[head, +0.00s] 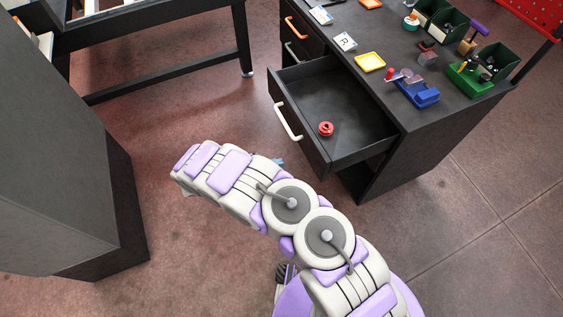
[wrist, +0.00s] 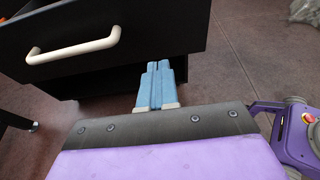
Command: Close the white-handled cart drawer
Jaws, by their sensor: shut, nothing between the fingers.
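The cart drawer (head: 350,138) with the white handle (head: 288,122) stands pulled out of the dark cart (head: 420,130) in the head view. A red round part (head: 326,129) lies inside it. In the wrist view the drawer front (wrist: 160,25) fills the upper left, with its white handle (wrist: 73,48) at left. My gripper (wrist: 155,68) has its blue fingers together and empty, pointing at the lower right part of the drawer front, to the right of the handle. I cannot tell whether the fingertips touch it. In the head view my arm hides most of the gripper.
The cart top holds a yellow tray (head: 370,62), a blue fixture (head: 418,93) and green bins (head: 470,75). An orange-handled drawer (head: 300,32) above looks shut. A dark cabinet (head: 60,150) stands at left. The floor (head: 190,115) between is clear.

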